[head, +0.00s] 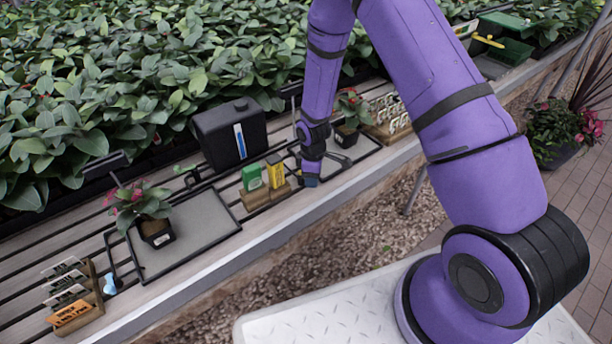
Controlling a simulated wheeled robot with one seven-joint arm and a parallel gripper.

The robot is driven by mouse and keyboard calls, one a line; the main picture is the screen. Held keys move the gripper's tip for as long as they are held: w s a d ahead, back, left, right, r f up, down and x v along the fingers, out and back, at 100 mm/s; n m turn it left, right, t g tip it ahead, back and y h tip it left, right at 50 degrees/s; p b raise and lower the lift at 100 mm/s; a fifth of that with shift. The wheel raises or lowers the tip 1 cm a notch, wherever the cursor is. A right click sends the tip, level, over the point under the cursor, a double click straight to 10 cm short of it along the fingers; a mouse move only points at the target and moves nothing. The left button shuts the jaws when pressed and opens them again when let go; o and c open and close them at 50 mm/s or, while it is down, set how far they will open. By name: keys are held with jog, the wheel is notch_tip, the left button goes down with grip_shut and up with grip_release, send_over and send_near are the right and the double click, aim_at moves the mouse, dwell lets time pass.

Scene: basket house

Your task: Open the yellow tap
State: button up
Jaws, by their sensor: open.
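I cannot make out a yellow tap for certain; my arm hides part of the bench around the right tray. A small green tap-like piece (186,170) sits on thin black piping in front of the black tank (230,134). My gripper (310,181) is low over the bench, at the left end of the right black tray (360,151). It is open, and its fingers are small and partly hidden by my wrist. I see nothing held in it.
Green and yellow packets (252,177) stand in a wooden holder just left of my gripper. Potted flowers stand in the left tray (198,222) and at the right tray. Labels in wooden racks (74,303) are at left. A yellow-handled object (488,41) lies far right.

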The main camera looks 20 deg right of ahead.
jog(key=shift+w+d, duration=0.45)
jog(key=shift+w, duration=0.4)
jog(key=shift+s+a, duration=0.15)
jog(key=shift+s, duration=0.1)
notch_tip(320, 180, up, 7)
dwell(0.4)
jog(key=shift+c, duration=0.4)
